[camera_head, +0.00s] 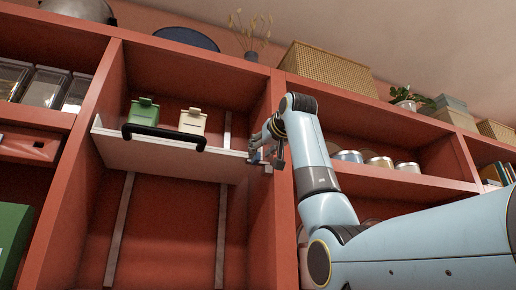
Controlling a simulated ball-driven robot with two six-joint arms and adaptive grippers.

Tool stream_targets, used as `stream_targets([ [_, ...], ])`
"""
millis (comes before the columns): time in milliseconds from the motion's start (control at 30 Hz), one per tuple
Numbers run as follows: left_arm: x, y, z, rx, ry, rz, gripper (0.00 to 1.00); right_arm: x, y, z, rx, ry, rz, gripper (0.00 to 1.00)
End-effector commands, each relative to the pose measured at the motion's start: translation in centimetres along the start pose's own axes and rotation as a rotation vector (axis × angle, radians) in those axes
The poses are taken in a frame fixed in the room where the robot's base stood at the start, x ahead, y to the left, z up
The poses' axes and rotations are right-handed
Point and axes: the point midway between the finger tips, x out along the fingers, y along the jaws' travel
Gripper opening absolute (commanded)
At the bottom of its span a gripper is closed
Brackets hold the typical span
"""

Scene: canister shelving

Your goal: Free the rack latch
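A white pull-down rack (190,165) sits in the red middle bay, with a black handle (163,134) along its front. A green canister (144,112) and a cream canister (192,121) stand on the rack. My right gripper (264,154) is at the rack's right front end, beside the bay's right upright. Small bluish and grey parts show at its fingertips, where the rack latch seems to be. The gripper largely hides this spot, and I cannot tell whether the fingers are closed on the latch. My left gripper is not in view.
The bay below the rack is empty, with two grey vertical rails (221,232) at its back. Several tins (380,162) stand in the right bay, behind my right arm. Clear jars (45,87) fill the left bay. A woven basket (328,70) sits on top.

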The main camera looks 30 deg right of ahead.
Motion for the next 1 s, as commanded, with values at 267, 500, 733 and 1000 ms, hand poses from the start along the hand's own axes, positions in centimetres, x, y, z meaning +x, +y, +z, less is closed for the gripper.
stream_targets([
  [267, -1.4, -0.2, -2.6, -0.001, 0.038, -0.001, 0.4, 2.8, 0.0, 0.0, 0.0, -0.001, 0.0, 0.38],
  [500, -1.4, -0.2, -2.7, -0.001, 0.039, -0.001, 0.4, 2.9, 0.0, 0.1, 0.0, -0.001, 0.0, 0.38],
  [733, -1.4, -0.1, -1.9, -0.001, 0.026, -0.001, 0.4, 2.9, 0.0, 0.1, 0.0, 0.0, 0.0, 0.12],
  [1000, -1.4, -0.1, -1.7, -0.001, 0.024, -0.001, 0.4, 2.8, 0.0, 0.1, 0.0, 0.0, 0.0, 0.0],
])
